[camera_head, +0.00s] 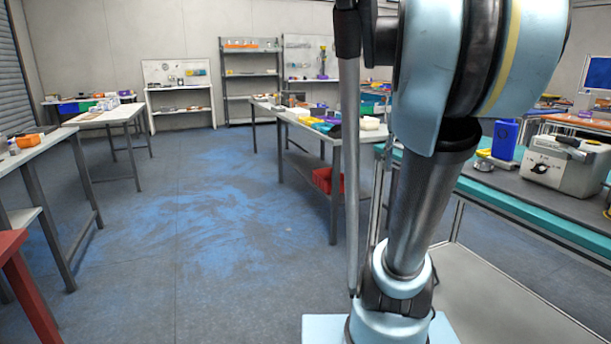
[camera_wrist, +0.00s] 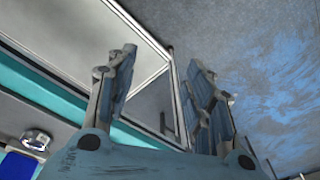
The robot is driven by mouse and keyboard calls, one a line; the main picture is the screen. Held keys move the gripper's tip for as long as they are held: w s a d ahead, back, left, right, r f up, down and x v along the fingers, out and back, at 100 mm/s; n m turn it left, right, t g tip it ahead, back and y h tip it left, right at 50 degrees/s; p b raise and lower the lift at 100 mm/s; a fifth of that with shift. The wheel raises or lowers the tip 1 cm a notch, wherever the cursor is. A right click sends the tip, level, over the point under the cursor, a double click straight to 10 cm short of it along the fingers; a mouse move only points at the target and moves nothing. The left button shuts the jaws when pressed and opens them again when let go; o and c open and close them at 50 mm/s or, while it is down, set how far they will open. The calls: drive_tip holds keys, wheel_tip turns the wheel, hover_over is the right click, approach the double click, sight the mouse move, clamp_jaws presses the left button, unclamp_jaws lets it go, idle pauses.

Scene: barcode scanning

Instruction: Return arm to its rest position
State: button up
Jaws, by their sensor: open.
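My arm stands large on the right side of the head view, with its column and joints in front of the benches. My gripper (camera_wrist: 160,85) shows in the wrist view with its two fingers spread apart and nothing between them. Behind the fingers are a bench frame, a pale panel and the blue-stained floor. The gripper does not show in the head view.
A teal-edged bench (camera_head: 535,215) on the right bears a grey box (camera_head: 563,168) and a blue container (camera_head: 503,140). A middle table (camera_head: 337,137) holds several items, with a red bin (camera_head: 325,180) below. The floor (camera_head: 200,230) at centre left is clear.

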drive_tip(key=s+a+f+n, duration=0.3)
drive_tip(key=s+f, duration=0.4)
drive_tip(key=f, duration=0.3)
drive_tip(key=s+a+f+n, duration=0.4)
drive_tip(key=s+a+f, duration=0.2)
drive_tip(key=f, duration=0.5)
drive_tip(key=shift+s+t, duration=0.3)
drive_tip(key=shift+s, duration=0.7)
drive_tip(key=shift+a+f, duration=0.1)
drive_tip(key=shift+c, duration=0.6)
drive_tip(key=shift+c, duration=1.2)
